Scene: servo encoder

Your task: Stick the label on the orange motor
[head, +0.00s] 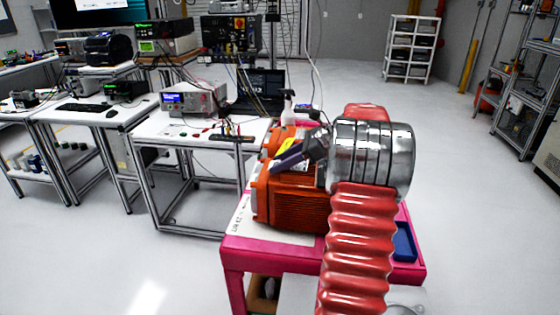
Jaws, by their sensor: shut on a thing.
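The orange motor (296,212) lies on the pink-framed cart, its ribbed side facing me. My gripper (284,162) is over the top of the motor, its dark fingers pointing left. It is shut on the label, which is too small and too covered by the fingers to make out clearly. A small yellow patch (286,147) shows just behind the fingers; I cannot tell whether it is part of the label or on the motor. Whether the label touches the motor is also unclear. My arm hides the motor's right end.
The pink cart (283,253) has a blue tray (404,242) at its right and a spray bottle (288,107) behind the motor. A white bench (165,130) with instruments and cables stands close behind on the left. The floor at right is clear.

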